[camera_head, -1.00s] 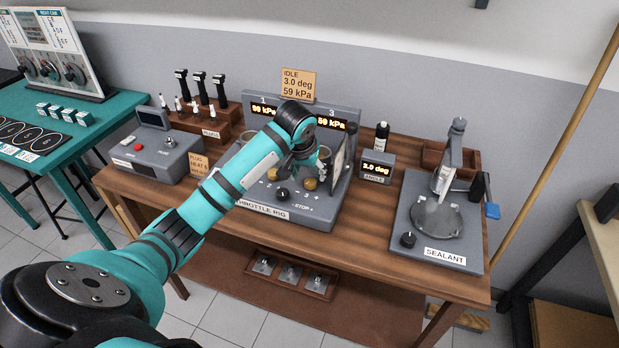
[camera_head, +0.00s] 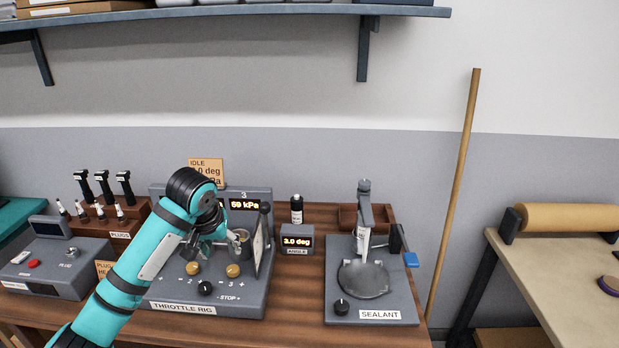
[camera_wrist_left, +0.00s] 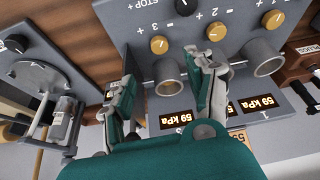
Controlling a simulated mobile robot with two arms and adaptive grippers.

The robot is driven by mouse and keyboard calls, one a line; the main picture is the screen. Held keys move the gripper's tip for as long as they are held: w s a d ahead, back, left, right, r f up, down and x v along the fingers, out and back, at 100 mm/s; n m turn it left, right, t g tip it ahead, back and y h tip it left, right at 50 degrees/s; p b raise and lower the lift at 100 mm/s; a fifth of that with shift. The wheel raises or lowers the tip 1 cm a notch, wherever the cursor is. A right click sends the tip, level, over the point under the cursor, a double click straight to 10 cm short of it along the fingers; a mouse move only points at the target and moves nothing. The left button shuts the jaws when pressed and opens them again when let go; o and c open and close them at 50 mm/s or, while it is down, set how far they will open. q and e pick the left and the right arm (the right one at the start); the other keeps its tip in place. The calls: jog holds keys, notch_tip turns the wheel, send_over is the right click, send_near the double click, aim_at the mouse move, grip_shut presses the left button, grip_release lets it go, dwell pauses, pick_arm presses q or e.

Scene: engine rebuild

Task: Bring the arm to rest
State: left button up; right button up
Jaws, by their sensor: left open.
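My left arm reaches in from the lower left over the throttle rig (camera_head: 245,305), a grey box with gauge displays, brass knobs (camera_head: 233,270) and an upright panel (camera_head: 258,245). My left gripper (camera_head: 226,243) is at the rig's face, partly hidden by my own wrist. In the left wrist view the gripper (camera_wrist_left: 168,62) has its two fingers spread apart, with a grey metal cylinder (camera_wrist_left: 170,82) of the rig showing between them. I cannot tell whether a finger touches it. Nothing is held. My right gripper is in no view.
The plug tester (camera_head: 58,268) and plug rack (camera_head: 130,215) are left. A shelf (camera_head: 240,12) hangs above; a pole (camera_head: 455,190) leans right.

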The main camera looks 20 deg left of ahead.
pick_arm(q)
jog(key=shift+m, duration=0.7)
jog(key=s+d+f, duration=0.1)
jog(key=f, duration=0.1)
jog(key=s+d+f, duration=0.1)
jog(key=f, duration=0.1)
jog(key=s+d+f, duration=0.1)
jog(key=d+f, duration=0.1)
jog(key=shift+f, duration=0.15)
jog(key=s+d+f+m+h, duration=0.1)
jog(key=s+d+f+m, duration=0.1)
jog(key=s+d+f, duration=0.5)
jog(key=s+d+f+m, duration=0.1)
jog(key=s+d+f, duration=0.1)
jog(key=s, duration=0.8)
jog(key=s+d+f+m, duration=0.1)
jog(key=s+d+f, duration=0.2)
jog(key=s, duration=0.8)
notch_tip(320, 180, down, 30)
jog(key=s+r+g+b, duration=0.1)
jog(key=g+b, duration=0.1)
jog(key=s+a+f, duration=0.1)
jog(key=s+f, duration=0.7)
jog(key=s+a+f+g, duration=0.1)
jog(key=s+a+f, duration=0.1)
jog(key=s+f, duration=0.6)
jog(key=shift+a+b, duration=0.25)
jog(key=shift+b, duration=0.1)
jog(key=shift+s, duration=0.1)
